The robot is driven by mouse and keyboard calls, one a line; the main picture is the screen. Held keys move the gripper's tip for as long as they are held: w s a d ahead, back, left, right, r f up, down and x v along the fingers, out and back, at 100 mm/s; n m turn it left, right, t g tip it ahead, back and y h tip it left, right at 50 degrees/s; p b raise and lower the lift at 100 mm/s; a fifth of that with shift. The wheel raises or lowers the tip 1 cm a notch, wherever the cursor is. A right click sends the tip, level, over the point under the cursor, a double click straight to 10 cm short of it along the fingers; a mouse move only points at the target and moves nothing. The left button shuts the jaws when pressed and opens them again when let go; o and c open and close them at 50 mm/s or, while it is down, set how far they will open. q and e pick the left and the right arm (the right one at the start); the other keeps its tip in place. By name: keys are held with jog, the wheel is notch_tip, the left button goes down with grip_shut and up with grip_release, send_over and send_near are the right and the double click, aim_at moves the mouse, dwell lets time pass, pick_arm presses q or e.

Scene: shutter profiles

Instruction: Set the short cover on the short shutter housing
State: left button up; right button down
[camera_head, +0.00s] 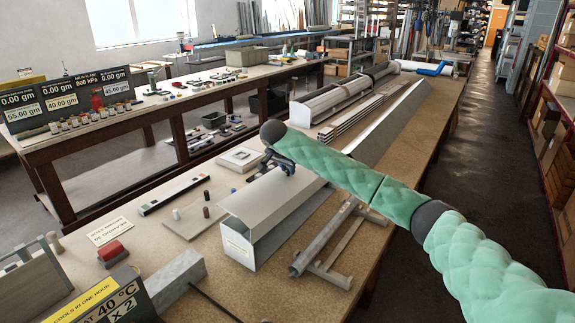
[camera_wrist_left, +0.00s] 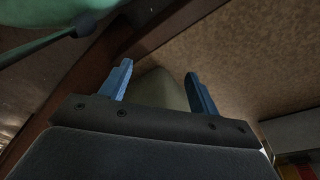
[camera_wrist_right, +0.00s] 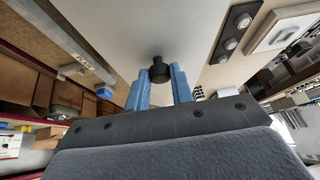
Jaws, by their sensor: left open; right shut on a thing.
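The short cover (camera_head: 268,197) is a pale grey sheet, lying over or just above the short shutter housing (camera_head: 285,226), a white box-like profile with a label on its near end. My right gripper (camera_head: 281,163) is at the cover's far side, shut on its dark knob (camera_wrist_right: 159,70); the cover's pale surface (camera_wrist_right: 150,30) fills the middle of the right wrist view. The cover looks tilted, and whether it is seated along the housing cannot be told. My left gripper (camera_wrist_left: 160,80) is open and empty, seen only in the left wrist view.
A metal tube stand (camera_head: 325,240) is right of the housing. A red-topped block (camera_head: 113,252), a grey block (camera_head: 176,281) and a flat plate with pegs (camera_head: 195,216) are left. A long grey profile (camera_head: 395,115) and white housings (camera_head: 330,100) lie farther back.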

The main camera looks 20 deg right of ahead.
aim_at(287, 177)
notch_tip(287, 177, down, 2)
jog(key=shift+w+a+f, duration=0.1)
jog(key=shift+a, duration=0.05)
jog(key=shift+f+b, duration=0.35)
jog(key=shift+f, duration=0.35)
jog(key=shift+f+b, duration=0.45)
jog(key=shift+b, duration=0.05)
pick_arm(q)
jog(key=shift+w+d+r, duration=0.3)
jog(key=shift+r, duration=0.35)
jog(key=shift+w+d+r, duration=0.25)
jog(key=shift+d+r, duration=0.05)
jog(key=shift+r, duration=0.35)
jog(key=shift+w+d+r, duration=0.3)
jog(key=shift+r, duration=0.35)
pick_arm(e)
jog(key=shift+f, duration=0.15)
pick_arm(q)
jog(key=shift+a+f, duration=0.15)
jog(key=shift+f, duration=0.05)
pick_arm(e)
jog(key=shift+f, duration=0.1)
pick_arm(q)
jog(key=shift+f+b, duration=0.3)
jog(key=shift+b, duration=0.2)
pick_arm(e)
jog(key=shift+f, duration=0.3)
